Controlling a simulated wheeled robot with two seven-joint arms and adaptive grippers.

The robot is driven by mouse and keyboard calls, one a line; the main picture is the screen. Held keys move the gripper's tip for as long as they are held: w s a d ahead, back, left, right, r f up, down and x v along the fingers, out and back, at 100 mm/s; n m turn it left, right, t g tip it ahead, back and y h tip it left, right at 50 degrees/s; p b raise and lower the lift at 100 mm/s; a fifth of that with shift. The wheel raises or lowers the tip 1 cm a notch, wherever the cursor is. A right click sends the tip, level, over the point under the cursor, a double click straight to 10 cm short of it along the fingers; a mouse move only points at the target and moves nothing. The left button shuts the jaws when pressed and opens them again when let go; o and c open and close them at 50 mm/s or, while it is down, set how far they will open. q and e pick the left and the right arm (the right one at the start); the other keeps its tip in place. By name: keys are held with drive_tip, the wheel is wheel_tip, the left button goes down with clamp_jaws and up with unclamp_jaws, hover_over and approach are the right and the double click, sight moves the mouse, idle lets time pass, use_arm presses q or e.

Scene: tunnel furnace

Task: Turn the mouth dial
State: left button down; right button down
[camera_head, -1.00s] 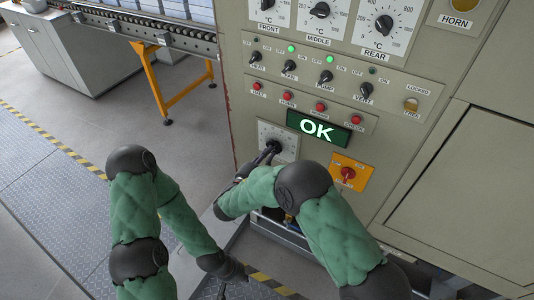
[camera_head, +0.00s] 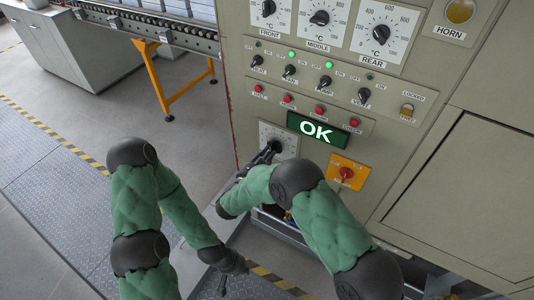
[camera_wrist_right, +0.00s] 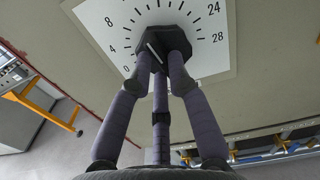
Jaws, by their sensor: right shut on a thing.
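The mouth dial is a black knob (camera_wrist_right: 165,38) on a white square plate (camera_wrist_right: 95,22) with numbers from 0 to 28, seen close in the right wrist view. In the head view its plate (camera_head: 289,141) sits below the green OK display (camera_head: 318,128), partly covered by my right gripper (camera_head: 270,151). The right gripper's fingers (camera_wrist_right: 161,52) are shut around the knob. A white line shows on the knob between them. My left gripper (camera_head: 224,287) hangs low, away from the panel; its fingers are too small and dark to judge.
A red switch on an orange plate (camera_head: 346,174) is just right of the dial. Red buttons (camera_head: 320,110) and black knobs (camera_head: 289,71) sit above. A roller conveyor (camera_head: 155,32) with a yellow leg (camera_head: 152,75) stands at upper left. The floor on the left is clear.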

drive_tip(key=shift+f+n, duration=0.15)
drive_tip(key=shift+n, duration=0.45)
drive_tip(key=c, duration=1.2)
unclamp_jaws()
wheel_tip(320, 180, up, 10)
drive_tip(key=shift+r, duration=0.1)
